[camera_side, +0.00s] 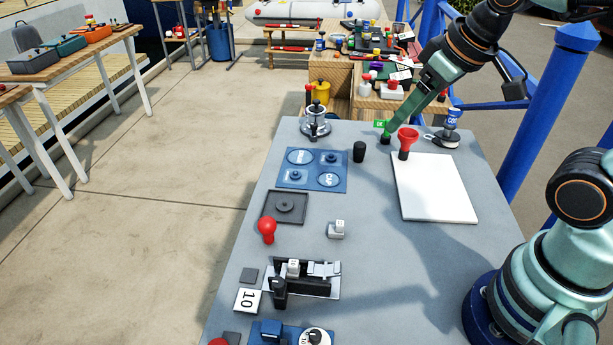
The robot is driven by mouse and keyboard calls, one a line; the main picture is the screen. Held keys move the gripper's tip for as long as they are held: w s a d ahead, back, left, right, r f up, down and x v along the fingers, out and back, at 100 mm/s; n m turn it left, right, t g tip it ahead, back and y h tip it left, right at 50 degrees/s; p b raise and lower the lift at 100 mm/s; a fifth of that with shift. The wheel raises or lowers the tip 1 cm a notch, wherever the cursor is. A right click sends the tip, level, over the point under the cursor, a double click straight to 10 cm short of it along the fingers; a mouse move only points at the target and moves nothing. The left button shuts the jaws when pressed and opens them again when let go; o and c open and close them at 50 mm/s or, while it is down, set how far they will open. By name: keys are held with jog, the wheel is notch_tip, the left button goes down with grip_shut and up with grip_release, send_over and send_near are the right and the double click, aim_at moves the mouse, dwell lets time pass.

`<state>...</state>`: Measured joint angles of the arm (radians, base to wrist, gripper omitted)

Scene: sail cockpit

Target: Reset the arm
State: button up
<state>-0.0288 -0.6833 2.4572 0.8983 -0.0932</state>
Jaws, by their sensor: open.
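I cannot tell whether the tip touches anything. No object shows held.
A blue panel (311,170), a silver winch-like piece (316,121), a red knob (266,229) and a black lever block (303,277) line the left side. The table's middle is mostly clear.

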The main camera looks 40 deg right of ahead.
jog(key=shift+s+d+m, duration=0.4)
jog(key=shift+s+m, duration=0.05)
jog(key=shift+m, duration=0.25)
